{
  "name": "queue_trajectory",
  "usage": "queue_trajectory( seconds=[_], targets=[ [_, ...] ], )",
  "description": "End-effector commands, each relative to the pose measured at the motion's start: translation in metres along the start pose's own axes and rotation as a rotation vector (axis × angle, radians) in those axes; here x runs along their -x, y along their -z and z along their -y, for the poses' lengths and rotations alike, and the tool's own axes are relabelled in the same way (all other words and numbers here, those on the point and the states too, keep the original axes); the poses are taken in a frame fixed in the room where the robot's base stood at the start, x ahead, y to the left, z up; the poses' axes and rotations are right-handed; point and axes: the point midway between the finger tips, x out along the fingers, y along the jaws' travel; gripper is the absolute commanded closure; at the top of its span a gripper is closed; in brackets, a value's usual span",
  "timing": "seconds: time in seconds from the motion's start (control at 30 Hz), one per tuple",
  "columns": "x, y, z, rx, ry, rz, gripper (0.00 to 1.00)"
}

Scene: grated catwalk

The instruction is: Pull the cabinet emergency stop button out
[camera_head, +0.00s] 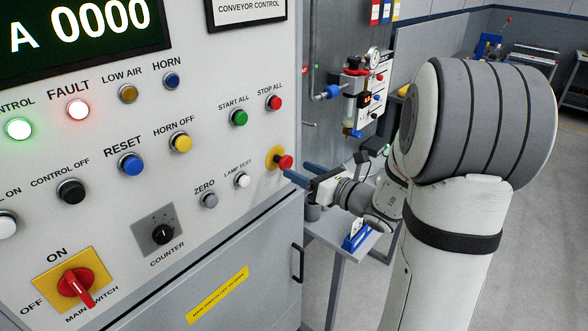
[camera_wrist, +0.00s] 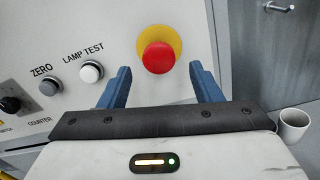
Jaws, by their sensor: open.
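The emergency stop button (camera_head: 285,162) is a red mushroom head on a yellow round plate, near the right edge of the cabinet's front panel (camera_head: 215,150). In the wrist view the red button (camera_wrist: 159,58) shows ahead, between and beyond my two blue fingers. My gripper (camera_head: 302,174) is open and empty, just to the right of the button in the head view, with its fingers pointing toward the panel. In the wrist view my gripper (camera_wrist: 162,85) has its fingers spread wider than the red head. I cannot tell the exact gap between fingertips and button.
The white lamp test button (camera_head: 242,180) and grey zero button (camera_head: 209,199) sit left of the emergency stop. The red stop all button (camera_head: 274,102) is above it. A small table (camera_head: 345,240) with a blue item (camera_head: 357,239) stands right of the cabinet. A white cup (camera_wrist: 293,125) shows at lower right.

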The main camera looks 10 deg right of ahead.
Motion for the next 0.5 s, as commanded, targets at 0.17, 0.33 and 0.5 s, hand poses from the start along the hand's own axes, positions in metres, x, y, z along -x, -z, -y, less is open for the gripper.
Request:
queue_trajectory(
  seconds=[0.17, 0.33, 0.5],
  targets=[
    [0.025, 0.001, 0.001, 0.0, 0.003, 0.001, 0.42],
    [0.034, 0.0, 0.001, 0.0, 0.001, 0.0, 0.42],
    [0.035, 0.0, 0.0, 0.0, 0.0, 0.0, 0.42]
  ],
)
